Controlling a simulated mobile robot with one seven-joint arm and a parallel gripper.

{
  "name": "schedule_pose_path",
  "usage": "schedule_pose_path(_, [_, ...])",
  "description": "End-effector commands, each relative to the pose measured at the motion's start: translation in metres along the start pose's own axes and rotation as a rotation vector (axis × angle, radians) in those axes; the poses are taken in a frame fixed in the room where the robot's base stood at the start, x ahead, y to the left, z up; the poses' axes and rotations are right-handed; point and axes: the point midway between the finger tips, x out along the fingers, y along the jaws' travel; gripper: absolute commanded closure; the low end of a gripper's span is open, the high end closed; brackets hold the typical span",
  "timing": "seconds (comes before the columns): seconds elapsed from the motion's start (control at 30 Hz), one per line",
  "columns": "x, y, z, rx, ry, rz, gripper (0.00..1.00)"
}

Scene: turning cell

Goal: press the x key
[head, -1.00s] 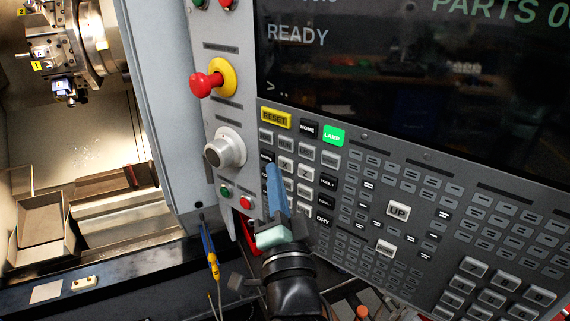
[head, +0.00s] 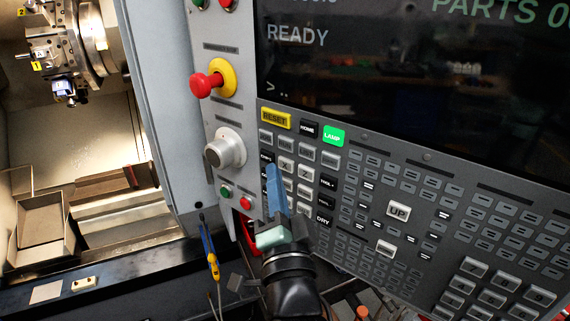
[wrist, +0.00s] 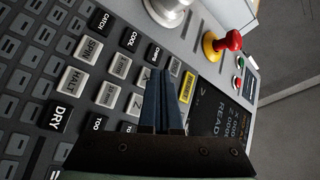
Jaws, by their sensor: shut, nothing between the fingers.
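The x key (head: 286,163) is a light grey key on the machine's control panel, just left of the Z key (head: 305,173) and right of a black key in the same row. My gripper (head: 272,166) is shut and empty, its blue fingers pointing at the panel. In the head view its tips are just left of the x key, over the edge of the black key. In the wrist view the closed fingertips (wrist: 162,73) are close beside the x key (wrist: 144,77) and cover part of that area. I cannot tell whether they touch the panel.
A yellow RESET key (head: 276,118) and a lit green LAMP key (head: 334,136) are above. A grey knob (head: 224,150) and a red emergency button (head: 207,84) are to the left. The screen (head: 400,75) reads READY. Other keys crowd closely around.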

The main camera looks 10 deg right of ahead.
Motion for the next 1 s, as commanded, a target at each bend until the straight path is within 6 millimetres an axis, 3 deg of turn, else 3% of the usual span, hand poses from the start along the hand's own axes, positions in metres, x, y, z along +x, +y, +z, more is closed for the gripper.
schedule_pose_path(1.0, [0.006,0.0045,-0.0045,0.0,0.0,0.0,1.0])
